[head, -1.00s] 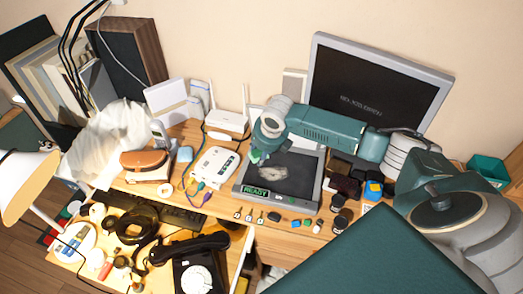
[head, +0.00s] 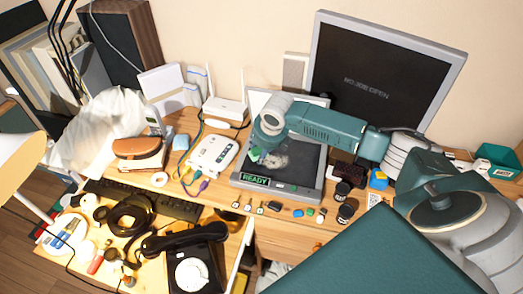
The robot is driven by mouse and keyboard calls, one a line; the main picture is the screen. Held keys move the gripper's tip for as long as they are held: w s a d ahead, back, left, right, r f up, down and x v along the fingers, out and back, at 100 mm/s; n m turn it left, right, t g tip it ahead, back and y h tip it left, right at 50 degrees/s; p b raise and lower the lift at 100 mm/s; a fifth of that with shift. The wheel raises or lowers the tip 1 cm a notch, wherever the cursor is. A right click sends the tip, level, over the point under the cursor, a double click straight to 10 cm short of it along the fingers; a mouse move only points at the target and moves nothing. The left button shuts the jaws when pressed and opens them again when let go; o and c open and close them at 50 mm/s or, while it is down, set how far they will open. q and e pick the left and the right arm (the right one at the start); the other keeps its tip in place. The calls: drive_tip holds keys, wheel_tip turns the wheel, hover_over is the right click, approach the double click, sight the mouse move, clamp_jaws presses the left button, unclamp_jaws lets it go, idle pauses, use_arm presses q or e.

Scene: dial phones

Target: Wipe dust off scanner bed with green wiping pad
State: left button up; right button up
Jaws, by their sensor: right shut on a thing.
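The scanner (head: 306,192) is a grey-framed flat device on the desk with a dark glass bed (head: 306,160) and a lit green "READY" label at its front left. A pale grey dust patch (head: 273,160) lies on the left part of the bed. My right gripper (head: 256,150) reaches in from the right over the bed's left side. It is shut on the green wiping pad (head: 254,156), which shows as a small green piece beside the dust patch. I cannot tell whether the pad touches the glass. My left gripper is not in view.
A monitor (head: 385,75) stands behind the scanner. A white router (head: 226,110) and a white box with cables (head: 213,155) are to the left. Small items and dark jars (head: 345,213) line the scanner's front and right. A dial phone (head: 190,270) sits front left.

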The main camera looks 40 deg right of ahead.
drive_tip(key=shift+f, duration=0.6)
idle(0.5)
